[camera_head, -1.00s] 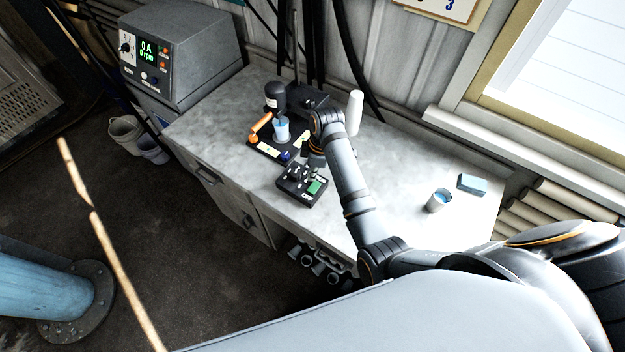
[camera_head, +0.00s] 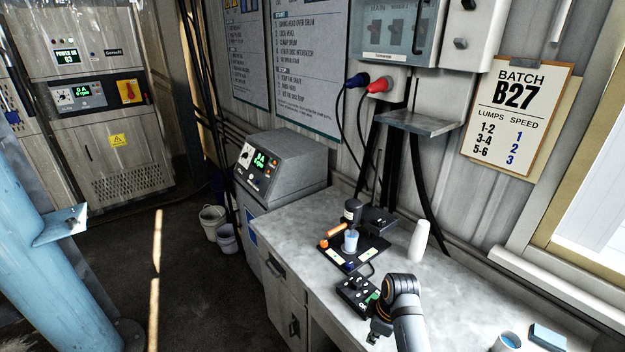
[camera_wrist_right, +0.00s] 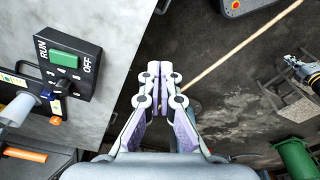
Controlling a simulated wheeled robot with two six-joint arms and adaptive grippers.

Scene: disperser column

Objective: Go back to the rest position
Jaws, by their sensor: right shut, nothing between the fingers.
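My right gripper (camera_head: 379,331) is at the front edge of the bench, beside the black control box (camera_head: 357,294). In the right wrist view its fingers (camera_wrist_right: 161,76) are together with nothing between them, over the floor just off the bench edge. The control box (camera_wrist_right: 62,55) shows there with its green RUN/OFF switch, apart from the fingers. What seems to be my left gripper (camera_wrist_right: 298,68) shows small at the right of that view, above the floor; its jaws are too small to judge. No left arm shows in the head view.
A grey controller (camera_head: 285,165) stands behind left.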

